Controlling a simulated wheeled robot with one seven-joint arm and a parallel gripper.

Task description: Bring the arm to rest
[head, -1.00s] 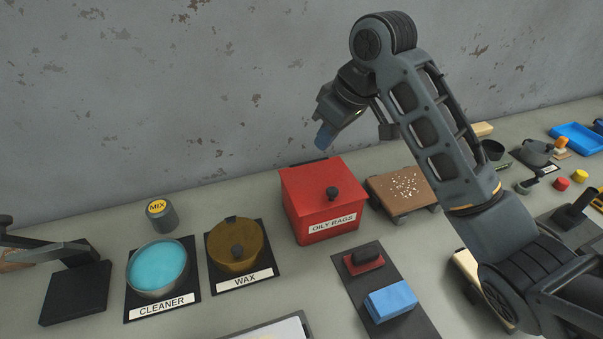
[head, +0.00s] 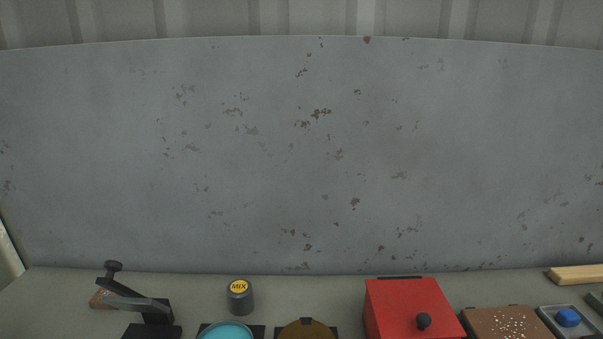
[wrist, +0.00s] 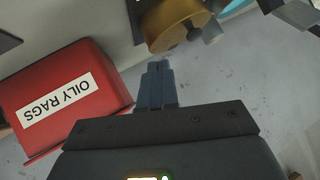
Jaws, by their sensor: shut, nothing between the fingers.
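My gripper (wrist: 158,85) shows in the wrist view with its two blue-grey fingers together and nothing between them. It is above the bench, between the red oily rags box (wrist: 65,92) on the left and the brass wax pot (wrist: 170,25) at the top. I cannot tell its exact height. In the head view no part of my arm or gripper shows.
In the head view the red box (head: 410,308), the wax pot (head: 307,330), the cyan cleaner (head: 227,331), the MIX can (head: 239,297), a black lever device (head: 145,310) and a brown speckled board (head: 508,322) line the bench. A grey wall (head: 300,160) stands behind.

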